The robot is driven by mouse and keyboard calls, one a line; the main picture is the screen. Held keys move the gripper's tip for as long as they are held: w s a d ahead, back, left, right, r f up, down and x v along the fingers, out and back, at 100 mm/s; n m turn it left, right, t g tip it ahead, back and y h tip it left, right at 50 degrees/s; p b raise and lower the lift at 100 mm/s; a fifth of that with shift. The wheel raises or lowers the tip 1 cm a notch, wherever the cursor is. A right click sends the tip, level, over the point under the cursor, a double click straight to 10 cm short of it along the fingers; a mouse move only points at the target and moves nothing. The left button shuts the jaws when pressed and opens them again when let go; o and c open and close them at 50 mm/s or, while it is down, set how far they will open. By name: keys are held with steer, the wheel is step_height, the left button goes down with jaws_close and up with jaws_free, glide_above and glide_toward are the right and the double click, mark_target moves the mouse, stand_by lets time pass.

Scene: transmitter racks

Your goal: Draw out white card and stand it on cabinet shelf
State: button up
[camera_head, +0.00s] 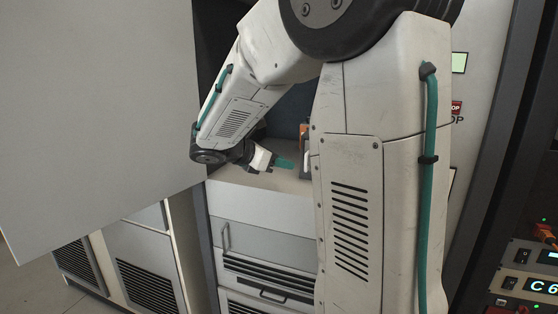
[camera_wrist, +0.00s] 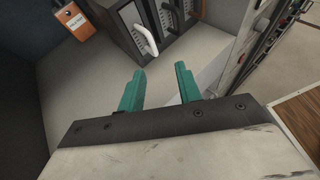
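My gripper (camera_wrist: 160,69) shows in the wrist view with its two green fingers apart and only bare shelf between them. The fingers point toward a dark card rack (camera_wrist: 122,29) that stands on the cabinet shelf (camera_wrist: 85,90). A white curved handle (camera_wrist: 148,40) sticks out of the rack's front, ahead of the fingertips and apart from them. It seems to belong to the white card, whose body is hidden in the rack. In the head view my gripper (camera_head: 283,163) is low over the pale shelf (camera_head: 250,180), and my arm hides most of the rack.
A large grey door (camera_head: 100,100) stands open at left. Equipment panels (camera_head: 530,280) stand at right. The shelf before the rack is clear.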

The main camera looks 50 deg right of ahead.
mark_target(313, 151)
steer(key=shift+n, duration=0.3)
steer(key=x, duration=0.5)
steer(key=w+x, duration=0.1)
steer(key=x, duration=0.2)
steer(key=shift+d+r, duration=0.1)
steer(key=shift+d, duration=0.2)
steer(key=shift+s, duration=0.1)
jaws_close()
